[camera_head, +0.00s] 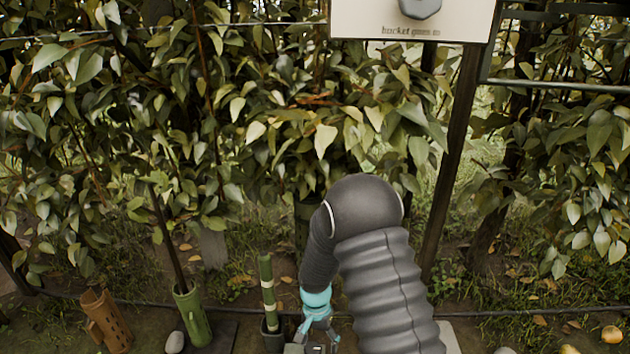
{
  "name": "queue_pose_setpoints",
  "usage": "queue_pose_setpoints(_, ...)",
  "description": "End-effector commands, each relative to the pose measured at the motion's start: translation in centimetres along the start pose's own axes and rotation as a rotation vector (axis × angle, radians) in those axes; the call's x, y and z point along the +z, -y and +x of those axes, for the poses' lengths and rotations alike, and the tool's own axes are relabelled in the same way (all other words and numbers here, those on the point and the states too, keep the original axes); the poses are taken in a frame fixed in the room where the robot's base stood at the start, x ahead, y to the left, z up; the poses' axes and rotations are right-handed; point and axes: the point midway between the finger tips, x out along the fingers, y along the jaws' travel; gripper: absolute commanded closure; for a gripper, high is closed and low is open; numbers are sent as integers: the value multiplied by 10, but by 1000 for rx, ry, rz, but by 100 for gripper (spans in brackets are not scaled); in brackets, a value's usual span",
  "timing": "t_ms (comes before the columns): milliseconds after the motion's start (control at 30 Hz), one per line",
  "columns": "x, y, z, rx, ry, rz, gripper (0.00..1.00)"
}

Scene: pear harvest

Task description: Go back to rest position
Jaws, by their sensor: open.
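My gripper (317,335) shows at the bottom centre, below a light blue wrist part and my dark grey ribbed arm. It points downward, and its fingertips are small and partly cut off by the lower edge. I see nothing held between its fingers. A green banded stake (268,285) stands upright in a dark holder just left of it, apart from the gripper. My arm hides part of the ground and the foliage behind it.
A leafy hedge (130,110) fills the back. A white sign (412,18) hangs upper right beside a dark post (455,160). A green tube (190,312) and a brown perforated tube (107,320) stand lower left. A yellowish fruit (611,334) lies lower right. A thin line crosses low.

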Motion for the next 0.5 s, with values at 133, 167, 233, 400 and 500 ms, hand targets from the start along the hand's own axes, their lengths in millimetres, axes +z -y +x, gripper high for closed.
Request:
queue_pose_setpoints(133, 18, -21, -34, 11, 17, -131, 20)
queue_pose_setpoints(167, 21, -25, -41, 11, 18, -152, 20)
queue_pose_setpoints(233, 27, -34, -59, 10, 19, -200, 20)
queue_pose_setpoints(400, 45, -62, -112, -3, 7, -310, 20)
queue_pose_setpoints(500, 57, -81, -146, -16, -11, -370, 20)
